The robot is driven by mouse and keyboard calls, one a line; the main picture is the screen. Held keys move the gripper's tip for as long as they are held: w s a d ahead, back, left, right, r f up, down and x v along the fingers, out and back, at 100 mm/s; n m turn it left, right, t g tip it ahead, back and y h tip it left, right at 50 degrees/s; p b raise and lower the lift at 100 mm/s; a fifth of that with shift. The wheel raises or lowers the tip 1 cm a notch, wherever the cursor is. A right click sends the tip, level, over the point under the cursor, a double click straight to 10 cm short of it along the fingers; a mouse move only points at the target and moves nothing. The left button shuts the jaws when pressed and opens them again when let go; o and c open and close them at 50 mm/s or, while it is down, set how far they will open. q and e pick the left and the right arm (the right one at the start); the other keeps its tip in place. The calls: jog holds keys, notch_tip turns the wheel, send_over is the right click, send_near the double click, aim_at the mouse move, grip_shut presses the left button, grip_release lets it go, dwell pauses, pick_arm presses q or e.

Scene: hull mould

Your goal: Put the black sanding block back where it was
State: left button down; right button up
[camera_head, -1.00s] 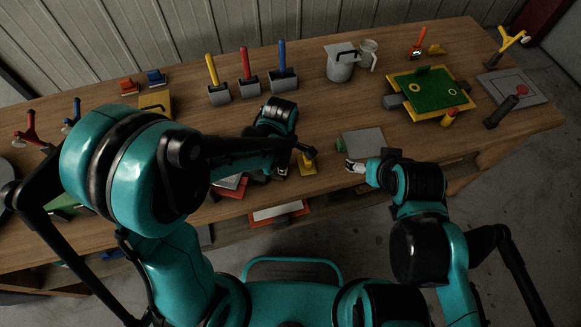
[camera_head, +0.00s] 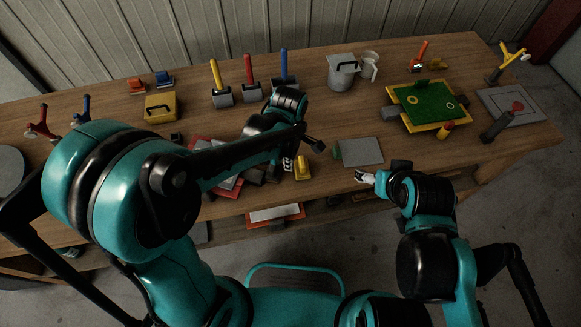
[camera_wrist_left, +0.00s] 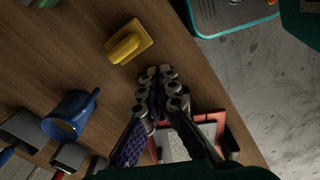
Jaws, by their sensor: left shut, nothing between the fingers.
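My left gripper (camera_wrist_left: 158,80) is shut and empty, its fingertips together over bare wood beside a yellow sanding block (camera_wrist_left: 127,42). In the head view, the left gripper (camera_head: 288,164) is just left of that yellow block (camera_head: 301,169). I cannot pick out the black sanding block for certain. A small dark block (camera_head: 177,137), by the back left corner of a red-edged board (camera_head: 200,144), may be it but is too small to tell. My right gripper (camera_head: 364,177) is near the front edge, and its fingers are too small to read.
A grey sheet (camera_head: 362,151) lies near the right gripper. Orange (camera_head: 136,85) and blue (camera_head: 164,78) blocks stand at the back left. Several upright-handled tools line the back. Bare wood lies between sheet and pitcher (camera_head: 342,72).

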pick_arm(q)
jog(key=shift+s+d+r+p, duration=0.15)
jog(key=shift+r+p, duration=0.1)
jog(key=shift+r, duration=0.75)
jog(key=shift+w+d+r+p, duration=0.1)
jog(key=shift+r+p, duration=0.15)
jog(key=shift+r, duration=0.7)
jog(key=s+a+r+m+t, duration=0.3)
jog(key=a+m, duration=0.3)
jog(key=m, duration=0.2)
jog(key=s+a+r+m+t, duration=0.4)
jog(key=s+a+r+m, duration=0.1)
jog(key=a+m, duration=0.2)
jog(key=shift+r+m, duration=0.4)
jog(key=shift+m, duration=0.3)
jog(key=shift+a, duration=0.15)
